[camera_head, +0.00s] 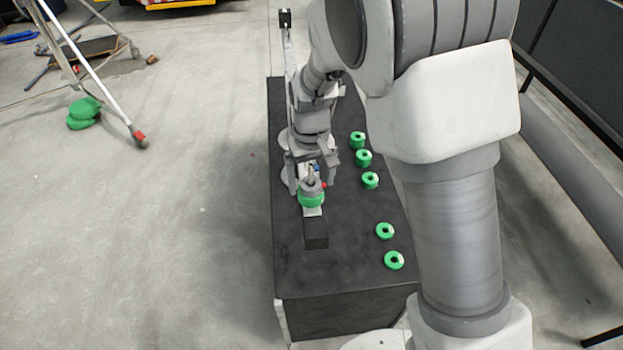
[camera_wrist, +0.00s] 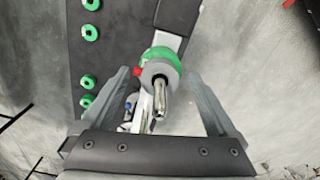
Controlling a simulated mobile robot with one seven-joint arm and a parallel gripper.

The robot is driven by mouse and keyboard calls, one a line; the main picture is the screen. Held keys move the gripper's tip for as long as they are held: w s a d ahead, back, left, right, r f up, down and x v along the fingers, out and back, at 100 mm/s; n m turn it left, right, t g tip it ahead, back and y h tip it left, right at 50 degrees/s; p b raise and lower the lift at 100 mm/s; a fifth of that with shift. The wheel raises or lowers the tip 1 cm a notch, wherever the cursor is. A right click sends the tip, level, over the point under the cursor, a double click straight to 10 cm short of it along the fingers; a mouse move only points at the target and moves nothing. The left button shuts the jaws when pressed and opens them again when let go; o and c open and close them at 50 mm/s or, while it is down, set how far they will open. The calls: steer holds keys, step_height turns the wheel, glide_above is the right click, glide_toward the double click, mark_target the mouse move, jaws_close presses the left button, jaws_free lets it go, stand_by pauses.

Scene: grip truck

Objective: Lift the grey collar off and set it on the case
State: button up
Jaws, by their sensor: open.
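The grey collar (camera_head: 311,188) is a ring around a metal pin, with a green ring (camera_head: 311,202) beneath it. In the wrist view the collar (camera_wrist: 158,72) shows between my fingers, with the shiny pin (camera_wrist: 160,98) passing through it and a red knob at its left side. My gripper (camera_wrist: 159,76) is open, with one finger on each side of the collar and a visible gap to both. In the head view my gripper (camera_head: 311,180) is at the collar, partly covering the pin. The dark case (camera_head: 345,278) lies below, with a broad flat top.
Several green rings (camera_head: 384,231) lie in a row along the right side of the case top. A small black block (camera_head: 316,232) stands in front of the collar. A tripod (camera_head: 95,75) and green bags (camera_head: 83,113) stand on the floor at left.

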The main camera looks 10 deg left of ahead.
mark_target(311, 166)
steer(key=shift+f, duration=0.2)
steer(key=c, duration=1.4)
steer(key=o, duration=0.6)
steer(key=shift+c, duration=1.3)
steer(key=shift+r+p, duration=0.95)
steer(key=shift+r, duration=0.4)
steer(key=shift+r+p, duration=1.7)
steer(key=shift+r, duration=0.7)
